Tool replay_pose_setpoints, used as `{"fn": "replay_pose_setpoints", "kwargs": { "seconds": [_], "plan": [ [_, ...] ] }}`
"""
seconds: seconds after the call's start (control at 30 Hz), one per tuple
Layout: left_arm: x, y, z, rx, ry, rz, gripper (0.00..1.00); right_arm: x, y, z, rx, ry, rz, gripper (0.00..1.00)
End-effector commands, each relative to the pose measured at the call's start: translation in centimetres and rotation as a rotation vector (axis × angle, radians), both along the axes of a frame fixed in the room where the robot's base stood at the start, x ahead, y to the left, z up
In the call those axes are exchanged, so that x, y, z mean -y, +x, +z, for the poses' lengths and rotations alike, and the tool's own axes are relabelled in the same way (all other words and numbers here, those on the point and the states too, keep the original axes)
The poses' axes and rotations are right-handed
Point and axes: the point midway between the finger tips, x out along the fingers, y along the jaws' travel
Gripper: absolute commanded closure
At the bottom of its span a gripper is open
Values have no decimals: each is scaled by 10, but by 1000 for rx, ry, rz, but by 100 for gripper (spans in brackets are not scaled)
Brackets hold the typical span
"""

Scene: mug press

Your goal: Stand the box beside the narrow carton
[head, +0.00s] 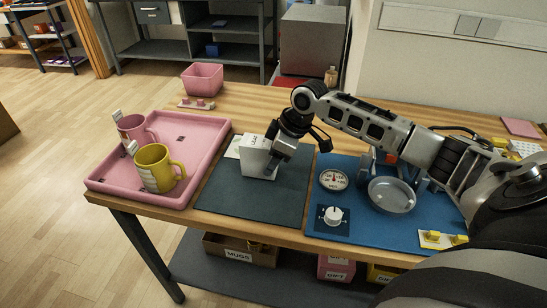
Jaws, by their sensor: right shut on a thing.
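A white box (256,159) with a dark printed label on its top face is at the back middle of the dark green mat (262,203). My right gripper (274,157) reaches down to it from the right and is shut on its right side. The gripper hides part of that side, and I cannot tell whether the box's base touches the mat. A pale flat piece (233,148) shows just left of the box, partly behind it. I cannot make out a separate narrow carton. My left gripper is not in view.
A pink tray (207,160) at left holds a pink mug (133,130) and a yellow mug (155,167). A pink bin (202,78) stands behind. A blue mat (350,205) with dial, knob and round dish (392,195) lies right. The green mat's front is clear.

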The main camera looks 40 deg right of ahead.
Motion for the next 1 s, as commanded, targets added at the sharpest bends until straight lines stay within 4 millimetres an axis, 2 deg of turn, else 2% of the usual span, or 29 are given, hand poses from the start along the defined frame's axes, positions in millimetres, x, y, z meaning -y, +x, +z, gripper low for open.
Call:
{"fn": "replay_pose_setpoints", "kwargs": {
  "seconds": [0.37,0.4,0.43,0.47,0.77,0.87,1.0],
  "plan": [
    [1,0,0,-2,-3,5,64,0,1,-4,4,2,0,86],
    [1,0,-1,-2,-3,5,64,0,0,-5,2,1,0,42],
    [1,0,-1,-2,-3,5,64,0,0,-5,2,1,0,33],
    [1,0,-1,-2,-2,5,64,0,0,-5,2,1,0,31],
    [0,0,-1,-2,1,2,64,0,0,-3,2,0,1,31],
    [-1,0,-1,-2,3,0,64,2,-2,6,3,0,-1,31],
    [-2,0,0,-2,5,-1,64,9,-9,29,4,-2,0,31]
  ]
}}
